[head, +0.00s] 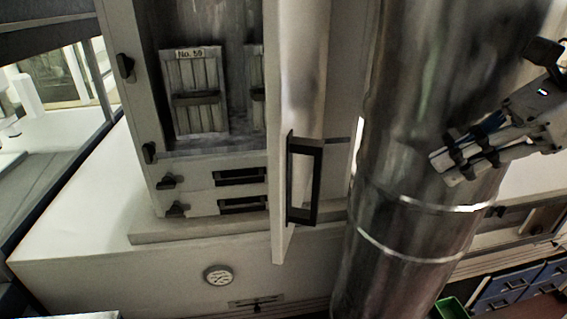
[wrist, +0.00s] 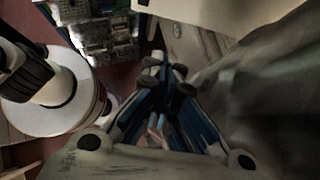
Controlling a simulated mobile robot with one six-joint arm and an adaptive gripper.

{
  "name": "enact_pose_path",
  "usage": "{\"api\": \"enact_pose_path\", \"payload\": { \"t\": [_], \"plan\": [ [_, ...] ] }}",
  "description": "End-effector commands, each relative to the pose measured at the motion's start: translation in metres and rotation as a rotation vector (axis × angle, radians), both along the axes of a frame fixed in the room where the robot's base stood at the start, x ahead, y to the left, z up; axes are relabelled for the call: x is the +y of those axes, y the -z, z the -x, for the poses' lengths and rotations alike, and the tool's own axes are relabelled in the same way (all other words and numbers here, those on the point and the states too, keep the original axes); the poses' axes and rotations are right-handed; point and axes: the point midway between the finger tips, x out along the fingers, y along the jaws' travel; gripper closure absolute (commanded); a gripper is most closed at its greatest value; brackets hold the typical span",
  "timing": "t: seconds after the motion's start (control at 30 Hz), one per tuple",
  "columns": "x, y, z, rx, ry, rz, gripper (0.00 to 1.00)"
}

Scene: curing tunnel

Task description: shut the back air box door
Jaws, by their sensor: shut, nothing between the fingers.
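The air box (head: 145,110) is a pale cabinet at the left of centre in the head view. Its door (head: 284,110) stands open, swung outward and seen nearly edge-on, with a black bar handle (head: 304,181) on its face. Inside the box is a grey slatted panel (head: 195,92) with a number label. My gripper (head: 442,167) is at the right, apart from the door, in front of a large metal duct. Its fingers are shut and empty; they also show in the wrist view (wrist: 166,68). I cannot tell the door in the wrist view.
The shiny metal duct (head: 425,120) stands upright between the door and my gripper in the picture. Black latches (head: 125,66) line the box's left edge. A round gauge (head: 218,276) sits below. Blue drawers (head: 505,288) and a green bin (head: 452,308) are at lower right.

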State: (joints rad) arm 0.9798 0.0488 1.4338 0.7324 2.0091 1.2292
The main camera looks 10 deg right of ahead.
Motion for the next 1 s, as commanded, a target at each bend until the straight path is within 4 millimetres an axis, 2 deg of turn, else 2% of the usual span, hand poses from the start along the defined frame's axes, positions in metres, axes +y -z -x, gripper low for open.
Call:
{"api": "enact_pose_path", "payload": {
  "t": [0.17,0.6,1.0],
  "plan": [
    [0.004,0.01,-0.003,0.001,0.002,-0.004,1.0],
    [0.036,0.047,-0.017,0.0,0.0,-0.001,1.0],
    [0.094,0.105,-0.043,0.003,-0.003,-0.004,1.0]
  ]
}}
